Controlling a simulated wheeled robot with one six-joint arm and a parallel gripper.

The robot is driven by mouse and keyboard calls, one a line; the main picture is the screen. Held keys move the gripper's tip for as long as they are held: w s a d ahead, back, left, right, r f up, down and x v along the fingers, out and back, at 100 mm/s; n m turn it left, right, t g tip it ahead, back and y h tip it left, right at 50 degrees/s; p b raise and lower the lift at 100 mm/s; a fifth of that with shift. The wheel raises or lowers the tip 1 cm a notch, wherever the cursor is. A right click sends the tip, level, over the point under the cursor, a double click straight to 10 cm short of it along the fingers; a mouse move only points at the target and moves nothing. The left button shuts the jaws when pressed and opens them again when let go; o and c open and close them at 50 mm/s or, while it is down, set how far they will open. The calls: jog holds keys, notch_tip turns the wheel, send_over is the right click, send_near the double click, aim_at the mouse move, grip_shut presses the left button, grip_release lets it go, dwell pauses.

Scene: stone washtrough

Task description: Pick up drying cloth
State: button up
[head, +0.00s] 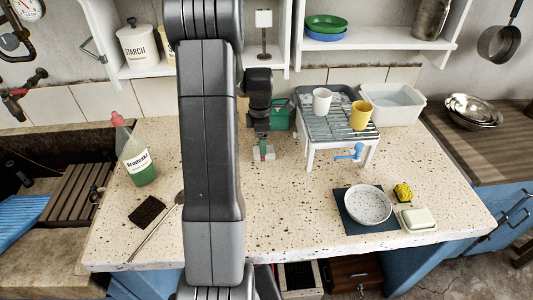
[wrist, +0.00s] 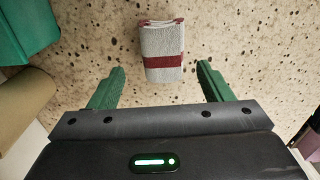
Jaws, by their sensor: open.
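The drying cloth (wrist: 163,42) is a small folded pale grey cloth with dark red stripes, lying on the speckled stone counter. In the wrist view it is at the top middle, just ahead of the space between my fingertips. My gripper (wrist: 160,68) is open and empty, with one green finger to each side of the cloth's line. In the head view my gripper (head: 262,143) hangs over the cloth (head: 264,156), partly hiding it. I cannot tell the exact height of the fingertips above the counter.
A green box (head: 282,116) stands just behind my gripper. The drying rack (head: 340,122) with two cups is to the right. A soap bottle (head: 136,155) stands at left. A plate (head: 367,205) lies on a dark mat at right. The counter in front of the cloth is clear.

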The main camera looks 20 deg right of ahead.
aim_at(270, 155)
notch_tip(270, 155, down, 4)
jog(key=shift+f+p, duration=0.15)
jog(key=shift+p, duration=0.2)
jog(key=shift+s+f, duration=0.2)
jog(key=shift+f, duration=0.15)
jog(key=shift+a, duration=0.15)
jog(key=c, duration=1.1)
